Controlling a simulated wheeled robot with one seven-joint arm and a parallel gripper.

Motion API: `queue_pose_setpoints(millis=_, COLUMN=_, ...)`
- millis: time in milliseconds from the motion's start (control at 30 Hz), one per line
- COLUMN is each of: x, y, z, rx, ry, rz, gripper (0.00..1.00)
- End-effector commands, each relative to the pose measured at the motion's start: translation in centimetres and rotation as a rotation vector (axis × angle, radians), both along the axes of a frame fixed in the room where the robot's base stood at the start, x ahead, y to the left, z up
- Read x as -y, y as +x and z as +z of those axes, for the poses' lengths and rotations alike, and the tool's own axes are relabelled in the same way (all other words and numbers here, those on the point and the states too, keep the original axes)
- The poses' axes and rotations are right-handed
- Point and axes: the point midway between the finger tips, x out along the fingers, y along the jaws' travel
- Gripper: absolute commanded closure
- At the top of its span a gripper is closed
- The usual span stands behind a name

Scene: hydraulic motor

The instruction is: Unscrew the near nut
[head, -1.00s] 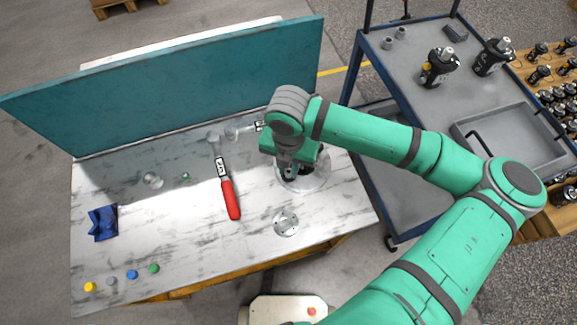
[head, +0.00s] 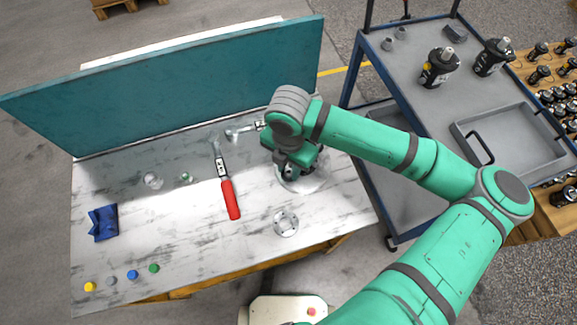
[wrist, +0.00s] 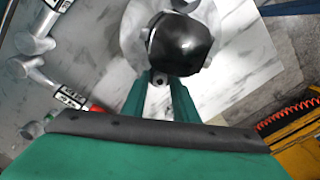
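The black motor (wrist: 180,42) stands on a pale round plate (wrist: 218,65) in the wrist view. In the head view my arm hides most of the motor, and part of the round plate (head: 312,183) shows. My gripper (wrist: 160,88) points at the motor's near side, its two green fingers on either side of a small grey part with a dark hole. I cannot tell whether this part is the near nut, or whether the fingers touch it. In the head view my gripper (head: 289,170) is over the plate, its fingertips mostly hidden.
A red-handled wrench (head: 230,198) lies left of the plate. A metal flange (head: 286,223) lies in front. A blue cloth-like piece (head: 103,222) and several coloured caps are at the left. A teal panel (head: 180,85) closes the back. A cart (head: 430,95) stands right.

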Motion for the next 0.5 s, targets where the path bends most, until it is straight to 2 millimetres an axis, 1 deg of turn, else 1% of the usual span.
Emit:
queue_pose_setpoints(millis=300, x=-0.06, y=-0.01, z=-0.01, rx=-0.001, ry=0.003, rz=-0.377, gripper=0.73)
queue_pose_setpoints(millis=500, x=-0.02, y=-0.01, z=0.0, rx=-0.001, ry=0.002, rz=-0.568, gripper=0.73)
